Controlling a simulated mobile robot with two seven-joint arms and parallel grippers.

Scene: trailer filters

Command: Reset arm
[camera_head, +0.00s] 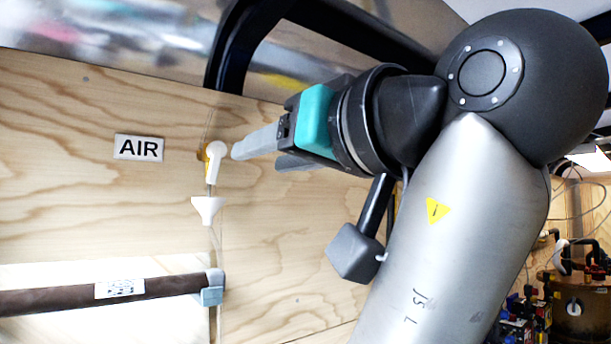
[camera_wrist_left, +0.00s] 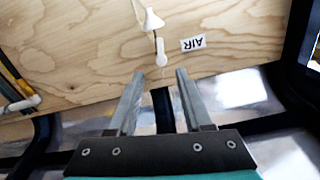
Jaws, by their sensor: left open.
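My left gripper (camera_head: 256,158) shows in the head view, its arm crossing the right half of the picture. Its two grey fingers point left at the wooden wall (camera_head: 290,235). In the left wrist view the gripper (camera_wrist_left: 160,75) is open, with nothing between the fingers. A white valve handle (camera_head: 214,157) on a brass-coloured base is just left of the fingertips, with a small gap in the picture. The handle (camera_wrist_left: 161,55) lies past the fingertips in the wrist view. My right gripper is not in view.
An AIR sign (camera_head: 139,148) is on the wall left of the valve. A white funnel-shaped piece (camera_head: 208,209) hangs below it. A brown pipe (camera_head: 60,300) ends in a grey-blue clip (camera_head: 212,290). A black frame bar (camera_head: 235,50) runs behind the arm. Equipment (camera_head: 573,305) stands at right.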

